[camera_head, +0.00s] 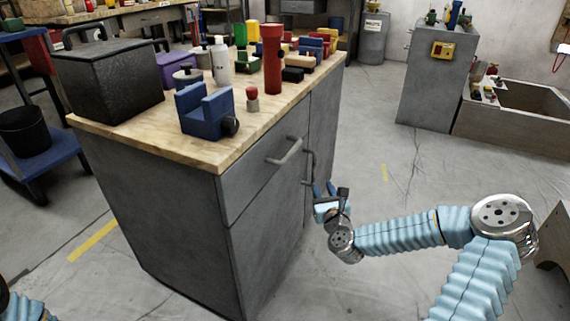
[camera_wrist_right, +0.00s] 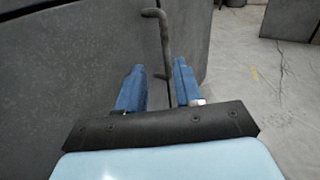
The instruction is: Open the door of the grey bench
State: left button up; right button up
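The grey bench (camera_head: 180,215) has a wooden top and a grey front with a drawer and door panels. The door's vertical bar handle (camera_head: 309,168) stands at the seam between front panels, and it also shows in the wrist view (camera_wrist_right: 163,40). The door looks closed. My right gripper (camera_head: 326,190) is beside the lower part of this handle. In the wrist view its two blue fingers (camera_wrist_right: 158,68) are apart, with the handle's lower end between or just beyond them; I cannot tell if they touch it. My left gripper is out of view; only a bit of left arm shows.
A drawer handle (camera_head: 285,150) sticks out up and left of the door handle. The bench top carries a black box (camera_head: 108,80), a blue vise (camera_head: 206,112), a red flashlight (camera_head: 272,58) and several small items. Floor to the right is clear up to a grey cabinet (camera_head: 432,85).

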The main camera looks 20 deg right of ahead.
aim_at(315, 161)
jog(key=shift+m, duration=0.4)
jog(key=x, duration=0.9)
jog(key=d+r+x, duration=0.1)
jog(key=x, duration=0.4)
jog(key=shift+b, duration=0.4)
grip_shut()
